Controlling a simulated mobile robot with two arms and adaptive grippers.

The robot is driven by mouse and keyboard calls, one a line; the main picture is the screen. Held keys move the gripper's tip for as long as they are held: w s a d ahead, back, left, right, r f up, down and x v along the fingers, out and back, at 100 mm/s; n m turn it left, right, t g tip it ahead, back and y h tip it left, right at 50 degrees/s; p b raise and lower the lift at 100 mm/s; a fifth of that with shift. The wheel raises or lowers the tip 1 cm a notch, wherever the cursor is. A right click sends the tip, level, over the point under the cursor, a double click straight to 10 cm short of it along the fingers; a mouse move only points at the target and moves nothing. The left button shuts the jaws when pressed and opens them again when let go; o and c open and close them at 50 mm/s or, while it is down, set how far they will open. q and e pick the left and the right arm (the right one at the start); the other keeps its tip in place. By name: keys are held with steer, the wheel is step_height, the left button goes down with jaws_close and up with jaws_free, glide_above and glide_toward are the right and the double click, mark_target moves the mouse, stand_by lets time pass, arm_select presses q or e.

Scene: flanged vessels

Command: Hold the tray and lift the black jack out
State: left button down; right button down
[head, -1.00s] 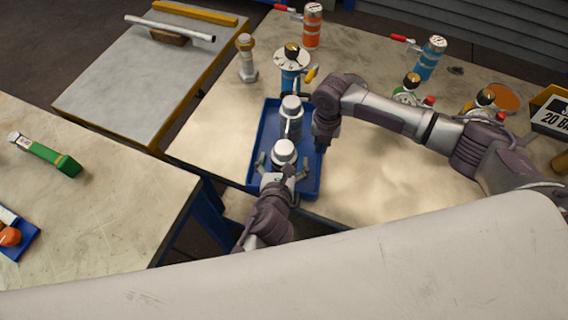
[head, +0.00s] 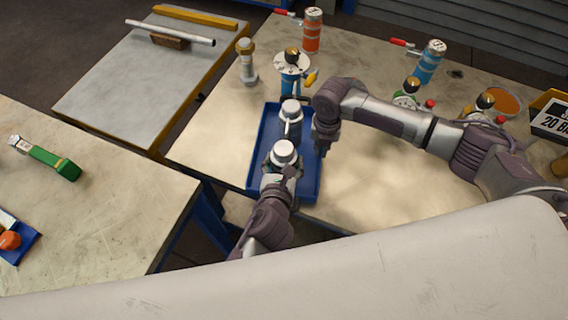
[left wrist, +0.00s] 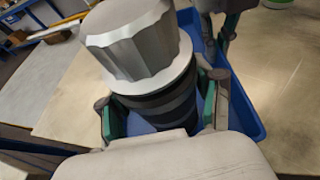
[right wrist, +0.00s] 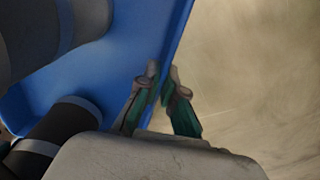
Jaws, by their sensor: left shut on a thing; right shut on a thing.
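The blue tray (head: 309,185) lies on the right-hand table with two jacks standing in it. The nearer, black jack (left wrist: 160,105) has a ribbed silver cap (head: 283,152); its lower part is hidden. My left gripper (left wrist: 163,112) is shut on its black body, one finger on each side. The other jack (head: 290,112) is grey, with a light cap, and stands behind it. My right gripper (right wrist: 157,88) is shut on the right-hand wall of the tray, one finger inside and one outside. It also shows in the head view (head: 321,145).
A blue vessel (head: 292,68) and a metal bolt-like post (head: 246,62) stand just behind the tray. Orange (head: 312,32) and blue (head: 431,62) canisters stand farther back. The table right of the tray is clear (head: 375,180).

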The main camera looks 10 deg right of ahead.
mark_target(286, 134)
arm_select(q)
step_height(286, 134, up, 9)
stand_by(0.3)
arm_select(e)
steer(key=c, duration=1.2)
jaws_free()
steer(key=shift+c, duration=0.2)
steer(key=shift+r, duration=0.1)
step_height(286, 134, up, 12)
arm_select(q)
steer(key=shift+f, duration=0.1)
